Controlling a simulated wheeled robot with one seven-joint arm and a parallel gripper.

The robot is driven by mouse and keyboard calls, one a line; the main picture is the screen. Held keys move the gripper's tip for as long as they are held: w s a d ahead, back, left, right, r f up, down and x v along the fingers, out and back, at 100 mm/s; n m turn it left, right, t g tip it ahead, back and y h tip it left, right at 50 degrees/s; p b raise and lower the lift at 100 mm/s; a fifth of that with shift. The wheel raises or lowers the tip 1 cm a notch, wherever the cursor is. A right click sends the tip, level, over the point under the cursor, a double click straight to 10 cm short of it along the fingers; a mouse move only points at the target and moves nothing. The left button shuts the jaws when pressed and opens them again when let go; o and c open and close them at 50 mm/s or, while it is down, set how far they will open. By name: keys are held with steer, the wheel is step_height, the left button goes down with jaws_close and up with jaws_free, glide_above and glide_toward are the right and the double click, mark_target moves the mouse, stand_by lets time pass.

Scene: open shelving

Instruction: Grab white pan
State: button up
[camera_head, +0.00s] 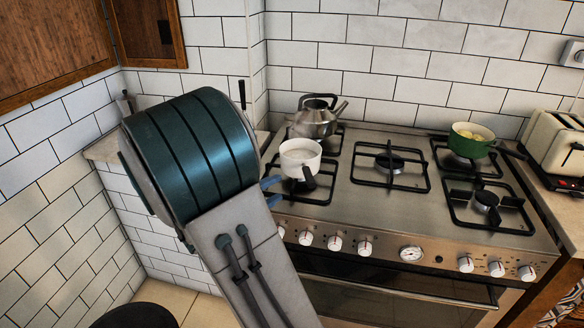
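The white pan (300,157) stands upright on the front left burner of the stove. Its short dark handle (309,178) points toward the front of the stove. My gripper (279,190) shows as two blue-grey fingers poking out from behind my arm, just left of the handle and below the pan's rim in the picture. The fingers are apart and nothing shows between them. The rest of my gripper is hidden behind my arm. I cannot tell how far the fingers are from the pan.
A steel kettle (316,118) stands close behind the pan. A green pot (471,140) with yellowish contents sits on the back right burner. A toaster (556,144) stands on the right counter. The middle burner (389,163) is empty. Stove knobs (335,243) line the front edge.

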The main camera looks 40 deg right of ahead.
mark_target(304, 174)
steer(key=p+x, duration=0.1)
steer(key=x, duration=1.2)
steer(key=shift+d+f+p, duration=0.15)
steer(key=shift+d+p, duration=0.05)
steer(key=shift+p, duration=0.1)
jaws_close()
stand_by(0.8)
